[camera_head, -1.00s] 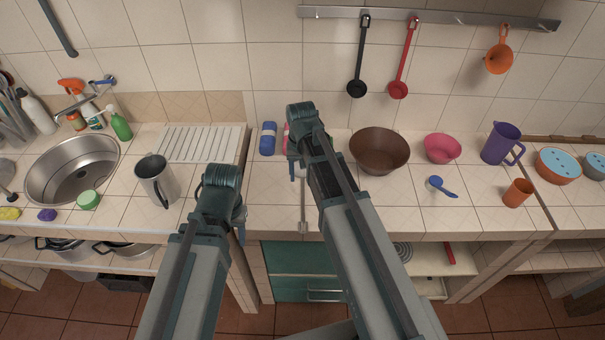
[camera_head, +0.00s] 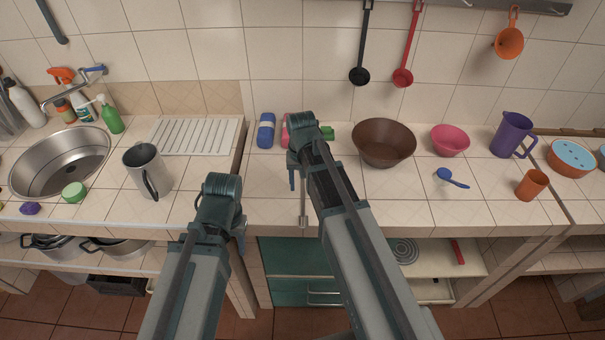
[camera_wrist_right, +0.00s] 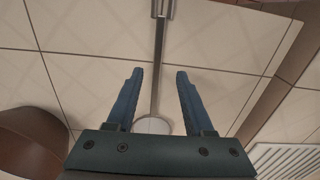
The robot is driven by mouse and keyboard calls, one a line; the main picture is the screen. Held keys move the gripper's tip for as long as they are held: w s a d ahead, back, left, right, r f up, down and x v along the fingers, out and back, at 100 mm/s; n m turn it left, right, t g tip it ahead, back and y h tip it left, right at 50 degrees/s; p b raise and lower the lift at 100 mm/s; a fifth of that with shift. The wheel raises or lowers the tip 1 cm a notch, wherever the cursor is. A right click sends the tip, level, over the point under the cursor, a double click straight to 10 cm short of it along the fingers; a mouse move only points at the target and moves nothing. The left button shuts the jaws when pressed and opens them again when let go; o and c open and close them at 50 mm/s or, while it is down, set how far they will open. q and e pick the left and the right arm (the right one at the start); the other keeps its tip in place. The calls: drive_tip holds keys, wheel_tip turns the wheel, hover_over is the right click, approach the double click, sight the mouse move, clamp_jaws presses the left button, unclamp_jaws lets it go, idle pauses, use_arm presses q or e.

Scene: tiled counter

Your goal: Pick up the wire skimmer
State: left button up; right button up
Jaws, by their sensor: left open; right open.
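The wire skimmer lies on the tiled counter. Its thin metal handle (camera_head: 303,206) points toward the counter's front edge in the head view, and the rest is hidden under my right arm. In the right wrist view the handle (camera_wrist_right: 160,48) runs down between the fingers to a pale round head (camera_wrist_right: 153,125), partly covered by the gripper body. My right gripper (camera_head: 296,182) is open above the skimmer; in the wrist view its fingers (camera_wrist_right: 157,78) stand either side of it, not closed on it. My left gripper (camera_head: 238,226) is open and empty near the front edge.
A brown bowl (camera_head: 384,147) stands right of my right gripper. A blue container (camera_head: 266,132) and a pink one (camera_head: 285,128) stand behind it. A metal pitcher (camera_head: 148,172) and a white drainer (camera_head: 194,136) are left. A blue scoop (camera_head: 453,178) lies farther right.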

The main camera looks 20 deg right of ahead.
sight(303, 199)
drive_tip(key=shift+s+d+f+b, duration=0.1)
drive_tip(key=shift+f+b, duration=1.25)
drive_tip(key=shift+s+d+f+b, duration=0.1)
drive_tip(key=shift+f+b, duration=1.2)
drive_tip(key=shift+f, duration=0.05)
drive_tip(key=shift+r, duration=0.1)
clamp_jaws()
